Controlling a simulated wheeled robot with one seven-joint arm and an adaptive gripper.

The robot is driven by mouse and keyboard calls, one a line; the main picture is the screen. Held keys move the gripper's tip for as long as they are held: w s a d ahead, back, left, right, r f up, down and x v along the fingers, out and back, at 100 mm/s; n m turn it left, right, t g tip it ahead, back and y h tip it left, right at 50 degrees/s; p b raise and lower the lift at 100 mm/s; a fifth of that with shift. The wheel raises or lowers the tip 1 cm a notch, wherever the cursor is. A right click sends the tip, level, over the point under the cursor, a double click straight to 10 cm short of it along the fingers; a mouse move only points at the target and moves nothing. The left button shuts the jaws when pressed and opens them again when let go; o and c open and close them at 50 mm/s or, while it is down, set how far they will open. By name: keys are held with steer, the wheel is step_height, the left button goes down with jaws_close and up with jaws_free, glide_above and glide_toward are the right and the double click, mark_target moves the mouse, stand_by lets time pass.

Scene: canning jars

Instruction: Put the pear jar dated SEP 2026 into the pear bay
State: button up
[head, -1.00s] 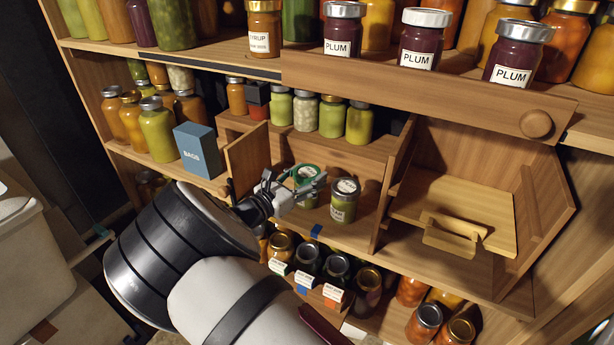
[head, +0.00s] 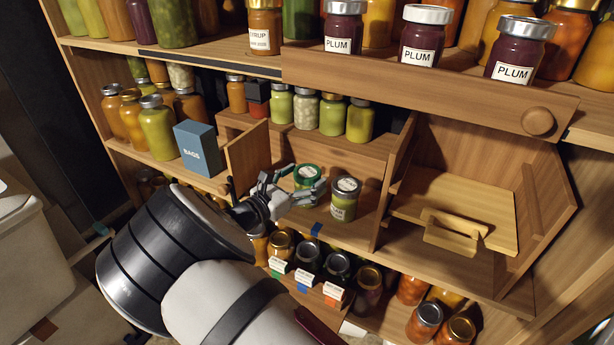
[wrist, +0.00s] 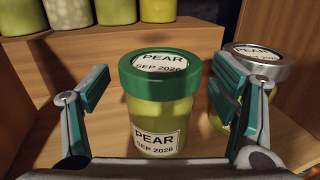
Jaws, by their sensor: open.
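The pear jar with a green lid (wrist: 160,75) stands upright in the open cubby, its label and lid reading PEAR SEP 2026. It also shows in the head view (head: 307,174), partly behind my fingers. My gripper (wrist: 163,100) is open, with one finger on each side in front of this jar, and a gap shows on both sides. A second pear jar with a silver lid (wrist: 258,62) stands just right, partly hidden by my right finger; its lid date is only partly readable. It also shows in the head view (head: 344,198). I cannot tell which place is the pear bay.
A lower row of jars has tags with green, blue and red marks (head: 305,279), too small to read. A wooden door (head: 248,160) stands open left of the cubby, near a blue BAGS box (head: 198,148). A ledge with several jars runs behind; a wooden partition (head: 392,190) bounds the right.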

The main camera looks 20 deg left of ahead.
steer(key=v, duration=1)
steer(key=shift+s+a, duration=0.15)
steer(key=shift+s, duration=0.25)
